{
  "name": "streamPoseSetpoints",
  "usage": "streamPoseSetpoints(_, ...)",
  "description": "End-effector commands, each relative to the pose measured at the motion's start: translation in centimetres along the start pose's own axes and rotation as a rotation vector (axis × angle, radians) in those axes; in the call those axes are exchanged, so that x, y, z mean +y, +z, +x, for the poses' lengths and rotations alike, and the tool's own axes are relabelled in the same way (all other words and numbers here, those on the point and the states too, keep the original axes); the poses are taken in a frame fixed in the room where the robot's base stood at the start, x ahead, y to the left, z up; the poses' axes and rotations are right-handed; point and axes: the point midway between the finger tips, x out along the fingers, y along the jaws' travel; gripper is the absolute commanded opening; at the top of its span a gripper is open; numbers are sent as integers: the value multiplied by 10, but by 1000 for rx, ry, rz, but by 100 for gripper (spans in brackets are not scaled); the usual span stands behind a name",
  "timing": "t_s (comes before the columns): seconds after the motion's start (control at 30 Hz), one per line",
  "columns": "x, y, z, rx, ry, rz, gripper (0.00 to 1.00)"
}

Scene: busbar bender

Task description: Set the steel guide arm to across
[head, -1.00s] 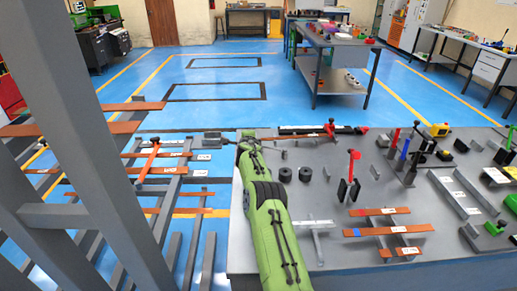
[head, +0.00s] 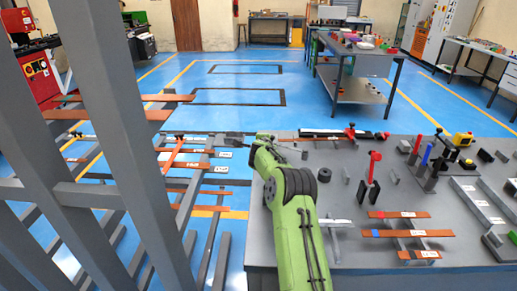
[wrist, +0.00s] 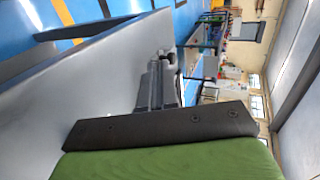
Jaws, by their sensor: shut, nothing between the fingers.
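A long dark and pale rail with red fittings (head: 345,132) lies along the back edge of the grey bench in the head view. A thin grey bar (head: 315,139) runs just in front of it. It may be the steel guide arm, but it is too small to be sure. My gripper (head: 229,135) is beyond the bench's back left corner, left of this bar and apart from it. In the wrist view my gripper (wrist: 166,58) is shut and empty, its dark fingers beside a large grey surface. My green arm hides part of the bench's left side.
A grey rack (head: 95,120) with copper bars stands at left.

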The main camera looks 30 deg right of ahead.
Motion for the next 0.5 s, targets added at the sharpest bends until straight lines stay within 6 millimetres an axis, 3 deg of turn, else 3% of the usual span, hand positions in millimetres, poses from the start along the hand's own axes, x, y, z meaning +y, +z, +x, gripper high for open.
streamPoseSetpoints(0.3, -1, 14, -52, 1, 0, -2, 0)
streamPoseSetpoints(0.5, 0, 16, -58, 0, -1, -1, 0)
